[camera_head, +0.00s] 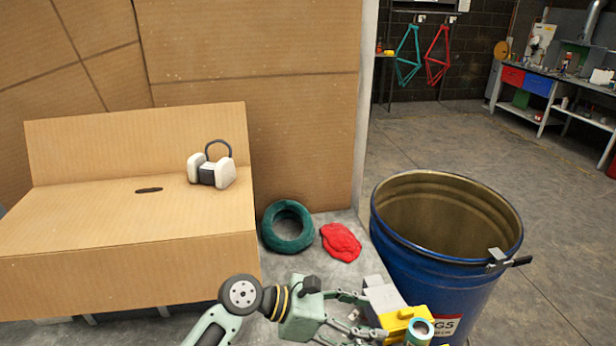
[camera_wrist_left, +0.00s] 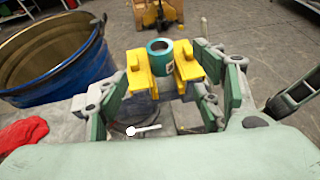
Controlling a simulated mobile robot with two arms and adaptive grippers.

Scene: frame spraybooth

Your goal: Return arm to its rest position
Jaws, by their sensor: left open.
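My left gripper (camera_head: 405,318) reaches in from the bottom of the head view, in front of the blue drum. My right gripper is not in view.
A blue drum (camera_head: 388,237), open at the top, stands right of a green ring (camera_head: 268,236) and a red cloth (camera_head: 341,242). A cardboard-covered bench (camera_head: 100,215) holds a white-and-black respirator-like item (camera_head: 212,172). Open concrete floor (camera_head: 500,150) lies behind the drum.

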